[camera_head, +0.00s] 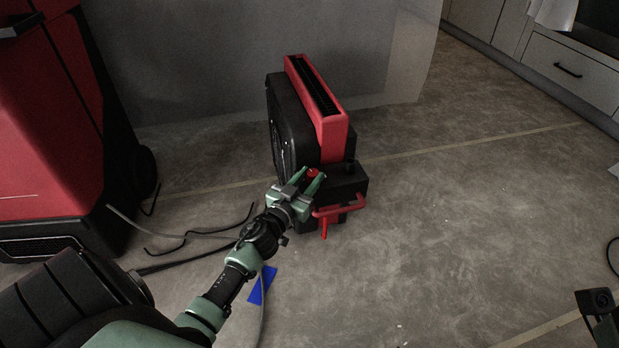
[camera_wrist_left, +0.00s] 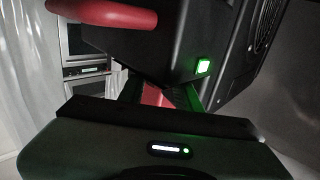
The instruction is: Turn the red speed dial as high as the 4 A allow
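The red dial (camera_head: 313,172) is a small round knob on the black lower housing of a red and black machine (camera_head: 333,135). My left gripper (camera_head: 310,179) is at this housing, its green fingers apart with the red dial between their tips. In the left wrist view a red part (camera_wrist_left: 155,95), apparently the dial, shows between the two fingers, with a dark gap towards the right finger. Firm contact cannot be made out. The dial's scale and any current reading are not legible. Part of my right arm shows at the lower right edge; its fingers are unclear.
A red handle (camera_head: 338,208) sticks out of the machine's front beside my left gripper. A large red and black machine (camera_head: 50,130) stands at the left. Dark cables (camera_head: 190,238) and a blue piece (camera_head: 263,285) lie on the floor. The floor to the right is mostly clear.

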